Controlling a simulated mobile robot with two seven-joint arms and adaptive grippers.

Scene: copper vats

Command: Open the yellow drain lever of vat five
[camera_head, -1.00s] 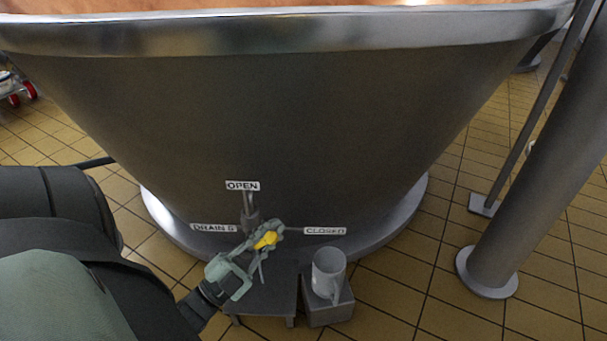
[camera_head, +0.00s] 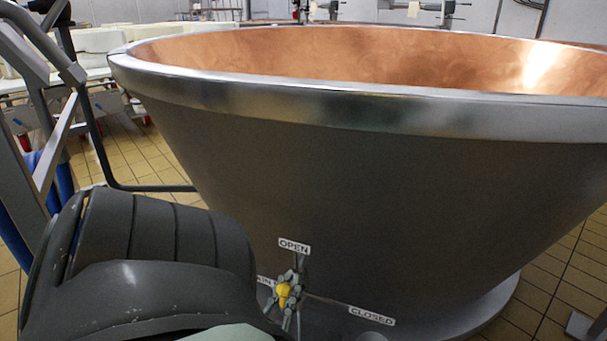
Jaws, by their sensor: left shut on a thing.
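The yellow drain lever (camera_head: 283,290) shows as a small yellow piece low on the front of the vat (camera_head: 390,190). My left gripper (camera_head: 286,294) is shut on it; its grey-green fingers surround it and hide most of the lever. The OPEN sign (camera_head: 294,246) is just above the gripper. The CLOSED sign (camera_head: 371,315) is to its lower right. The drain sign (camera_head: 265,281) is partly hidden, and its number cannot be read. The lever's exact angle is hard to tell. My right gripper is not in view.
My dark left arm fills the lower left and covers the floor there. A grey metal frame (camera_head: 62,130) stands at the left edge. White tubs (camera_head: 95,40) are behind it. Tiled floor (camera_head: 555,285) shows at the right. The vat's broad rim (camera_head: 350,105) crosses the view.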

